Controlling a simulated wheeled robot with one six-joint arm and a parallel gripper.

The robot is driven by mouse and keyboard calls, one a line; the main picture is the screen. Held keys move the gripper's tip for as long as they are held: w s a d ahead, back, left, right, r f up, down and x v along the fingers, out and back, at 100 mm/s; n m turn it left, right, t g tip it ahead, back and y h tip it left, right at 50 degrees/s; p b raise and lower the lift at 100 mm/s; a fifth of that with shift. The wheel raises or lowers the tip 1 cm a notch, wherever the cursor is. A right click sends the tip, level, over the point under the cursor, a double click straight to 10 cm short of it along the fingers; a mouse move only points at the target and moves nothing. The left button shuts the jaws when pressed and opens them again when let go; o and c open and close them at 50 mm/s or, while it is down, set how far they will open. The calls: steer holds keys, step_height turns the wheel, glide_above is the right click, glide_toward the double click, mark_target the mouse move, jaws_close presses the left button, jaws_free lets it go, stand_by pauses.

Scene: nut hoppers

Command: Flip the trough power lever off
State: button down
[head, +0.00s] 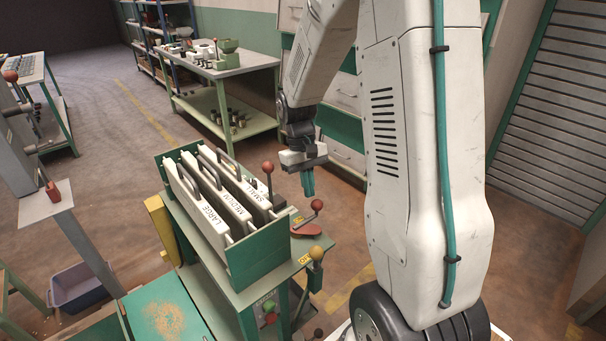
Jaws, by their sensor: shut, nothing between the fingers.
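My gripper (308,185), with teal fingers, is shut and empty. It hangs pointing down at the right of the hopper stand, apart from the levers. Below it a red-knobbed lever (317,205) rises at a slant from a red base beside a yellow label. Another red-knobbed lever (267,168) stands upright at the back corner of the hopper box. A yellow-knobbed lever (316,254) sits at the front right by another yellow label. The labels are too small to read, so I cannot tell which lever is the trough power lever.
The green hopper box (258,259) holds white panels marked LARGE, MEDIUM and SMALL. Red and green buttons (269,312) sit on the stand's front. A green trough (135,303) with crumbs lies at lower left, near a blue bin (83,287). A workbench (226,72) stands behind; floor between is clear.

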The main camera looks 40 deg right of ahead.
steer(key=shift+s, duration=0.3)
